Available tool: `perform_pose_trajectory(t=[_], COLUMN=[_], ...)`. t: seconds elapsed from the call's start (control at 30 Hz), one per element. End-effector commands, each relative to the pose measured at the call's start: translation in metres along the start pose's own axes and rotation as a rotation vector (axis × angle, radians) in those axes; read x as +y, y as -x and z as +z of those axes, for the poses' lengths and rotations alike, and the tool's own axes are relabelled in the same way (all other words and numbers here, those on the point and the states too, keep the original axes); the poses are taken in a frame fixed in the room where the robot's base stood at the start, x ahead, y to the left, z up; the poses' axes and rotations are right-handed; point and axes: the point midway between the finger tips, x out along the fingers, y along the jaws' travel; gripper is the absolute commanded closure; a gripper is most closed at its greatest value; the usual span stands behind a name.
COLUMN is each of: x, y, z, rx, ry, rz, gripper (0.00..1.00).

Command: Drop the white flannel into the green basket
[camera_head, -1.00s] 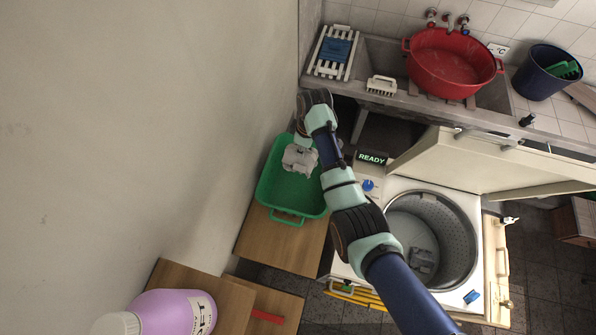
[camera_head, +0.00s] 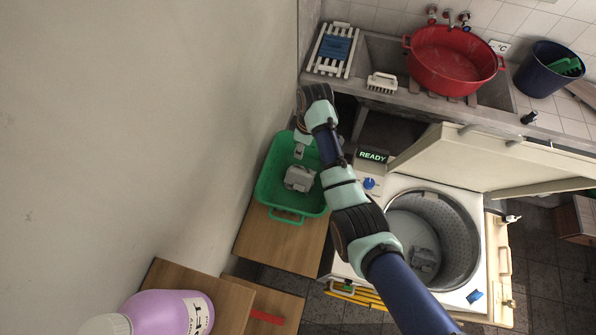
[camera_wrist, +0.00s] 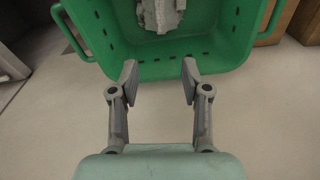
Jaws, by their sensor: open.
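The white flannel (camera_head: 299,178) lies crumpled inside the green basket (camera_head: 289,212), looking pale grey. It also shows in the wrist view (camera_wrist: 160,14), cut off by the top edge, with the basket wall (camera_wrist: 180,62) around it. My gripper (camera_head: 299,151) is over the upper part of the basket, apart from the flannel. In the wrist view my gripper (camera_wrist: 160,75) has its two fingers spread wide with nothing between them.
The basket stands on a wooden surface (camera_head: 280,242). An open washing machine drum (camera_head: 432,240) holding grey cloth (camera_head: 424,260) is to the right. A red tub (camera_head: 450,62) sits in the concrete sink above. A purple bottle (camera_head: 165,312) stands lower left.

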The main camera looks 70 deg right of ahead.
Motion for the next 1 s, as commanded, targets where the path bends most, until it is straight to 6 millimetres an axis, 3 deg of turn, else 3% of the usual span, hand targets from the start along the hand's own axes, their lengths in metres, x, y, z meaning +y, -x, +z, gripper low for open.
perform_pose_trajectory(t=[0.2, 0.33, 1.0], x=[0.001, 0.000, 0.000], y=[0.043, 0.058, 0.060], z=[-0.001, 0.000, 0.000], rx=[0.003, 0.002, 0.000], ry=[0.000, 0.000, 0.000], rz=[0.003, 0.002, 0.001], gripper=[0.53, 0.53, 0.53])
